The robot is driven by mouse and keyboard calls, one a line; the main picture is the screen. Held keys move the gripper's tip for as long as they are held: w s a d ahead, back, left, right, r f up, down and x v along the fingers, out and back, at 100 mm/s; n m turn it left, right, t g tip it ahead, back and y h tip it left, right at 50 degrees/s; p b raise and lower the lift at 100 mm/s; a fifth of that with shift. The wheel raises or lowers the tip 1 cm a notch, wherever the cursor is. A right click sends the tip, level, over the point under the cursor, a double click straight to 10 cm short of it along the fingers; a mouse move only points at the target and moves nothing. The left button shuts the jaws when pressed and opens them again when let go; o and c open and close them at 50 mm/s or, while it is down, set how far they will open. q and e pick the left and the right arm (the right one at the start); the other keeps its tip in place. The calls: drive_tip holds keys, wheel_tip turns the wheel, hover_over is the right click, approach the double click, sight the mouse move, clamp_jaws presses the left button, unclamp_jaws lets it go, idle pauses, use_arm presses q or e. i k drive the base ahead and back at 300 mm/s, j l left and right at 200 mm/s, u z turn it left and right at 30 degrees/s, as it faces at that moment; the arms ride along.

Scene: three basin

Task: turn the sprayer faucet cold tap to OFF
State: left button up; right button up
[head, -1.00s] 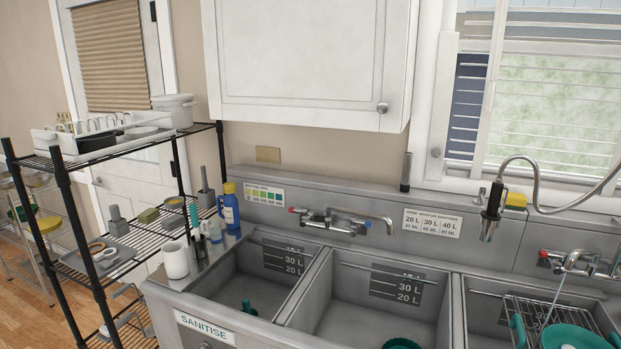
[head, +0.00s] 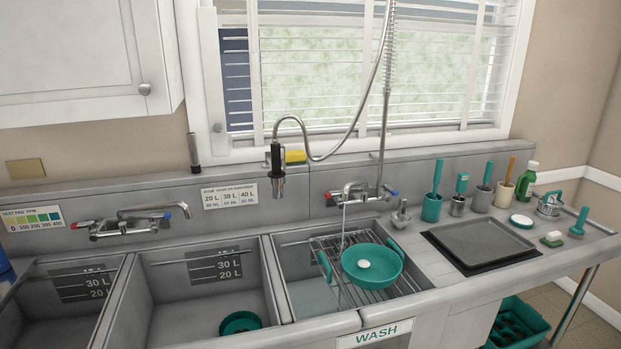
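The sprayer faucet (head: 358,192) is on the back wall above the wash sink, at right of centre in the head view. Its cold tap (head: 392,194), with a blue end, is on the right side. Its red-ended hot tap (head: 332,197) is on the left. A thin stream of water (head: 342,235) falls from the spout into the wash sink. The spray head (head: 276,168) hangs from a curved hose to the left of the faucet. Neither of my grippers is in view.
The wash sink holds a wire rack (head: 405,284) with a teal pan (head: 372,268). A second faucet (head: 125,226) is at the left. A grey tray (head: 480,245) and several brush holders stand on the right counter. The front counter edge is clear.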

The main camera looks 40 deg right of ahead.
sight(387, 188)
drive_tip(key=z, duration=1.7)
drive_tip(key=i+l+u, duration=0.15)
drive_tip(key=u, duration=0.3)
drive_tip(key=i+l+u, duration=0.2)
drive_tip(key=u, duration=0.3)
drive_tip(key=i+l+u, duration=0.25)
drive_tip(key=u, duration=0.2)
drive_tip(key=k+l, duration=0.05)
